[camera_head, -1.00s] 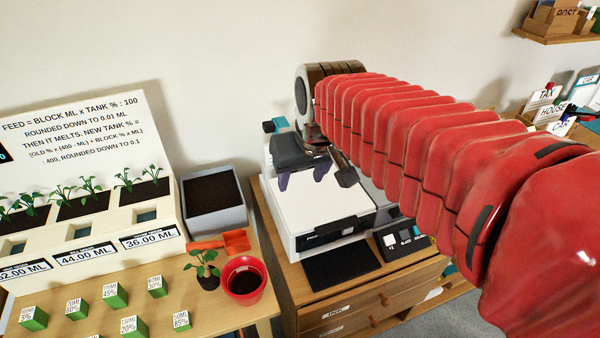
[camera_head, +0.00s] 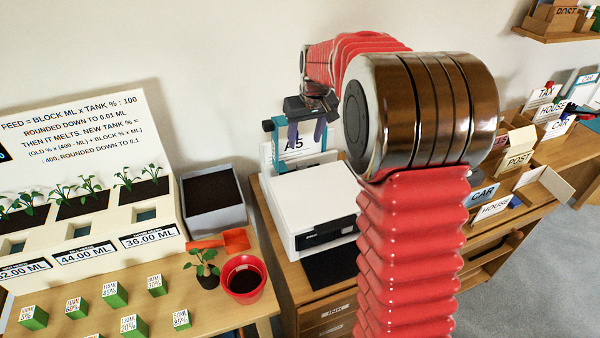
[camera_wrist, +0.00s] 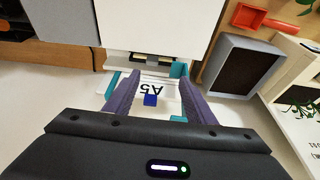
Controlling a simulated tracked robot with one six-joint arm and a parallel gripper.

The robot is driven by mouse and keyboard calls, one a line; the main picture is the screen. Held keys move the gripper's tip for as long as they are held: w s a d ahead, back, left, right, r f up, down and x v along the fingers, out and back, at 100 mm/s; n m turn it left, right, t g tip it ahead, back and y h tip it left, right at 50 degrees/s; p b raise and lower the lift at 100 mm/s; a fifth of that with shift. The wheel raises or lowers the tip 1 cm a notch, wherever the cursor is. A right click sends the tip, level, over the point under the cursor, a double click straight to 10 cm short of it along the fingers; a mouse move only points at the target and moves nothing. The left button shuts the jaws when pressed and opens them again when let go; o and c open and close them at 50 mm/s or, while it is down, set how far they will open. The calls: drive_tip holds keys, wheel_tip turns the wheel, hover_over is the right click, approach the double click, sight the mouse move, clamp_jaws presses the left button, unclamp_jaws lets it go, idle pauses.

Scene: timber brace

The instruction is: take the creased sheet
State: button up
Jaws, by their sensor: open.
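The white printer (camera_head: 310,205) stands on a wooden drawer cabinet, and its top also shows in the wrist view (camera_wrist: 160,25). Behind it is a teal-edged rear paper holder marked A5 (camera_head: 290,145). I cannot make out a creased sheet.
A grey box of dark soil (camera_head: 213,195) and a red pot (camera_head: 243,280) stand left of the printer. A dark mat (camera_head: 328,268) lies in front of it. My arm hides part of the cabinet top.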

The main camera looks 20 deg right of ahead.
drive_tip(key=w+f, duration=0.1)
drive_tip(key=w+d+f, duration=0.2)
drive_tip(key=shift+w+d+f, duration=0.15)
drive_tip(key=shift+w+d, duration=0.1)
drive_tip(key=shift+w, duration=0.1)
hover_over(302, 165)
drive_tip(key=s, duration=0.1)
drive_tip(key=shift+s+d+f, duration=0.1)
drive_tip(key=shift+f, duration=1.95)
drive_tip(key=shift+s+d+f, duration=0.1)
drive_tip(key=shift+f, duration=1.95)
drive_tip(key=shift+x, duration=2.65)
drive_tip(key=shift+s+a, duration=0.1)
drive_tip(key=shift+a, duration=0.05)
clamp_jaws()
